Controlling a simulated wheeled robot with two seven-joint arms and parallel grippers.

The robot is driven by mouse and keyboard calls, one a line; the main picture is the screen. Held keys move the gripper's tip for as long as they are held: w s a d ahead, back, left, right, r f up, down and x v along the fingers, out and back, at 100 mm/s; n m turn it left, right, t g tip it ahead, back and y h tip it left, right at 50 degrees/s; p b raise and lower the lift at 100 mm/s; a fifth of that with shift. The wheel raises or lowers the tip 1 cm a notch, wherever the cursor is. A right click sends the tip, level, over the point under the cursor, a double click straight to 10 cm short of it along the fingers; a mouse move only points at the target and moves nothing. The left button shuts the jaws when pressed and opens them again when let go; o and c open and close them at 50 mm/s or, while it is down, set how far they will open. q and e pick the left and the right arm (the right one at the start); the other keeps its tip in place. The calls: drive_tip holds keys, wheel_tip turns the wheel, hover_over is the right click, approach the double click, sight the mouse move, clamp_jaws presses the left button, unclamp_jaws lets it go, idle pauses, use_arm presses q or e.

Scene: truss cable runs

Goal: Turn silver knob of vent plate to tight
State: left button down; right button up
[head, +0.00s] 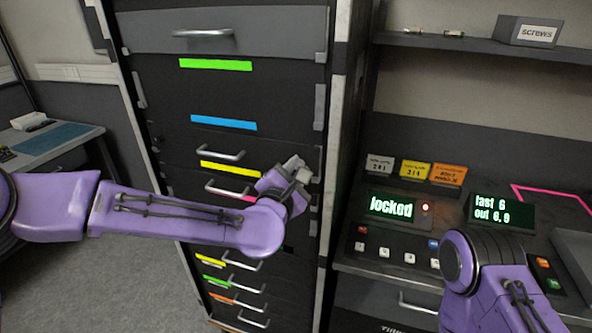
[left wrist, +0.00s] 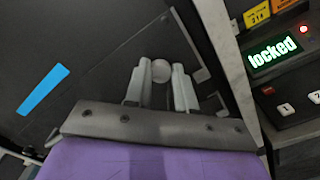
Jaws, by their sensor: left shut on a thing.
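A round silver knob (left wrist: 161,70) shows in the left wrist view between the two pale fingers of my left gripper (left wrist: 160,90). The gripper is shut on the knob. In the head view my left gripper (head: 294,168) is at the right side of the rack front, and it hides the knob there. Behind the knob is a dark flat panel (left wrist: 110,50); I cannot read any name or tight mark on it. How far the knob is turned cannot be told. My right arm shows at lower right in the head view, but its gripper is out of frame.
The rack (head: 280,95) has several drawers with handles and coloured strips, including a blue strip (head: 222,122). To its right, a console display (head: 390,207) reads "locked" beside a red light. A screws box (head: 530,32) stands on a shelf above.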

use_arm(q)
drive_tip(key=shift+m, duration=0.3)
drive_tip(key=m+b, duration=0.1)
drive_tip(key=m, duration=1.6)
drive_tip(key=shift+f+m, duration=0.1)
drive_tip(key=shift+m, duration=0.2)
idle(0.4)
drive_tip(key=c, duration=0.9)
unclamp_jaws()
drive_tip(key=shift+c, duration=0.2)
drive_tip(key=shift+s, duration=0.15)
